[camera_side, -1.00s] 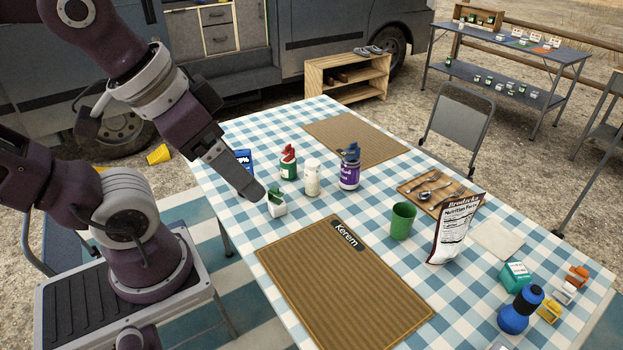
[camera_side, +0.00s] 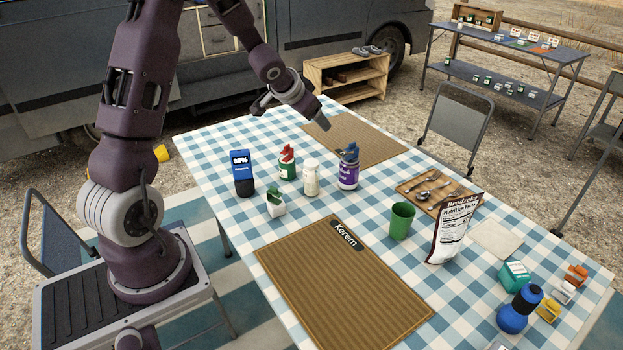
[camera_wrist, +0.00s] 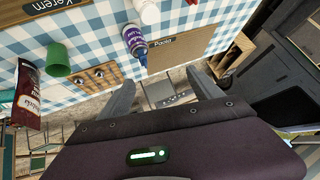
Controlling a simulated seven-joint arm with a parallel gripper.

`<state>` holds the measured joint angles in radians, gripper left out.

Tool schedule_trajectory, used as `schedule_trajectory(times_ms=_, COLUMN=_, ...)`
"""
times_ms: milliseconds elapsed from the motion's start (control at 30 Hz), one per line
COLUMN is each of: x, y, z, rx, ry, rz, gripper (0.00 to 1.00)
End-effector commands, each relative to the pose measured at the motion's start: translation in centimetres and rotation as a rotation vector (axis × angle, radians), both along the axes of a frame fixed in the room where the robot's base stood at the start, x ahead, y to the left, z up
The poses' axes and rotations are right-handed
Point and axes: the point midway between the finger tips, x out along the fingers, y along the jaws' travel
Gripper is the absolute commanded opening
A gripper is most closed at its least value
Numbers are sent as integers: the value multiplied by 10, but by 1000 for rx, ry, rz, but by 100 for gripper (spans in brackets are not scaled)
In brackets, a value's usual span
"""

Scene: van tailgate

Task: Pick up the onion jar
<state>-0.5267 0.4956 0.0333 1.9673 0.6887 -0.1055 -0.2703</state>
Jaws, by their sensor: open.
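No label in view clearly reads onion. A small cream jar with a pale lid (camera_side: 311,178) stands upright on the checked table, between a red-topped green container (camera_side: 287,163) and a purple-labelled bottle with a dark blue top (camera_side: 348,170). In the wrist view the purple-labelled bottle (camera_wrist: 135,42) is near the top middle and a white jar (camera_wrist: 148,12) is cut by the top edge. My gripper (camera_side: 320,120) is above the far placemat, behind the jars and apart from them. In the wrist view its fingers (camera_wrist: 163,95) are spread with nothing between them.
A blue bottle (camera_side: 241,173) and a white-and-green box (camera_side: 276,204) stand left of the jars. A green cup (camera_side: 401,221), foil bag (camera_side: 455,228) and cutlery board (camera_side: 410,182) are to the right. The near placemat (camera_side: 340,285) and far placemat (camera_side: 365,140) are bare.

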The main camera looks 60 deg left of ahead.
Motion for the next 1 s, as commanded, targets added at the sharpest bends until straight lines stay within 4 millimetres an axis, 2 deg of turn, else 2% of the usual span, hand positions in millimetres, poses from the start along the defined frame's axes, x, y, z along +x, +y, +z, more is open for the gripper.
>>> schedule_trajectory(times_ms=33, x=6, y=24, z=-45, rx=-29, ry=3, rz=-12, gripper=74)
schedule_trajectory(times_ms=100, x=9, y=46, z=-99, rx=-78, ry=-21, rz=-48, gripper=74)
schedule_trajectory(times_ms=200, x=2, y=58, z=-161, rx=-157, ry=-57, rz=-91, gripper=74)
schedule_trajectory(times_ms=300, x=-8, y=59, z=-197, rx=-217, ry=-82, rz=-118, gripper=74)
schedule_trajectory(times_ms=467, x=-4, y=57, z=-218, rx=-243, ry=-95, rz=-134, gripper=74)
schedule_trajectory(times_ms=767, x=34, y=59, z=-253, rx=-241, ry=-93, rz=-134, gripper=74)
schedule_trajectory(times_ms=1000, x=41, y=60, z=-258, rx=-242, ry=-94, rz=-131, gripper=74)
